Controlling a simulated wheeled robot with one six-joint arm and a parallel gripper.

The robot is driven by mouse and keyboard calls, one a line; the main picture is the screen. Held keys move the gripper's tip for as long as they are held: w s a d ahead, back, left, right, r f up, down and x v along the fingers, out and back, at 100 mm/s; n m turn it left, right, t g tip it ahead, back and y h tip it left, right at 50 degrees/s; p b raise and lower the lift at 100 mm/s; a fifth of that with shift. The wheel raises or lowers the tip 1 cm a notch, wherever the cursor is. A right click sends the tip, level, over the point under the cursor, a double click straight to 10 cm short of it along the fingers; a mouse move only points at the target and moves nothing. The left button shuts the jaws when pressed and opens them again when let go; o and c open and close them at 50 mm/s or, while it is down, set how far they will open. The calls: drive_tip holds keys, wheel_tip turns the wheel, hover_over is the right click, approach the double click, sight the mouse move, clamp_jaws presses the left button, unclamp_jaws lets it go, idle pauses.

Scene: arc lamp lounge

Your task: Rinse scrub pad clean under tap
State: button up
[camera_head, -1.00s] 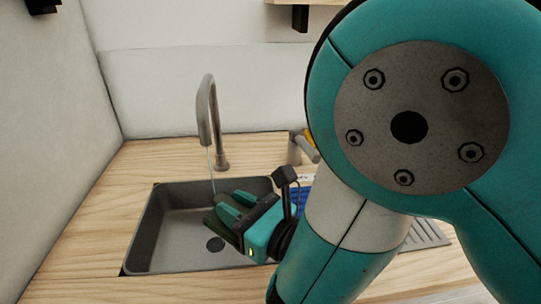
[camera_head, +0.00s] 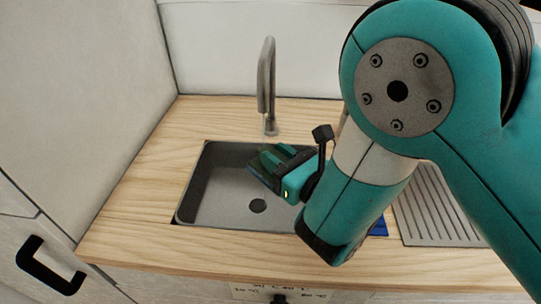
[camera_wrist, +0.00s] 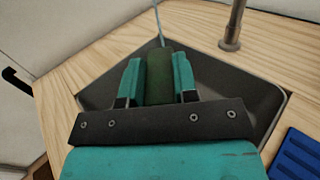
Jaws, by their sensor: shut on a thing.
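My gripper (camera_head: 266,163) is shut on the dark green scrub pad (camera_wrist: 159,78), which sits between its two teal fingers. The gripper and pad are over the back right of the grey sink basin (camera_head: 215,207). The grey tap (camera_head: 267,80) stands behind the basin, its spout pointing down; its base shows in the wrist view (camera_wrist: 230,42). A thin pale stream of water (camera_wrist: 159,22) runs down to the far end of the pad in the wrist view. Whether it strikes the pad or passes just behind cannot be told.
A ribbed draining board (camera_head: 440,205) lies right of the basin. A blue ribbed thing (camera_wrist: 296,156) lies beside the basin, mostly hidden by my arm in the head view. The wooden counter (camera_head: 125,205) is clear on the left. A black handle (camera_head: 48,268) is on the left front.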

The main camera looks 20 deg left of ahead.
drive_tip(key=shift+w+d, duration=0.15)
drive_tip(key=shift+d, duration=0.2)
drive_tip(key=shift+w+d, duration=0.2)
drive_tip(key=shift+d, duration=0.15)
drive_tip(key=shift+s+a, duration=0.1)
drive_tip(key=shift+s+a, duration=0.2)
drive_tip(key=shift+a, duration=0.25)
drive_tip(key=shift+s+b, duration=0.1)
drive_tip(key=shift+b, duration=0.4)
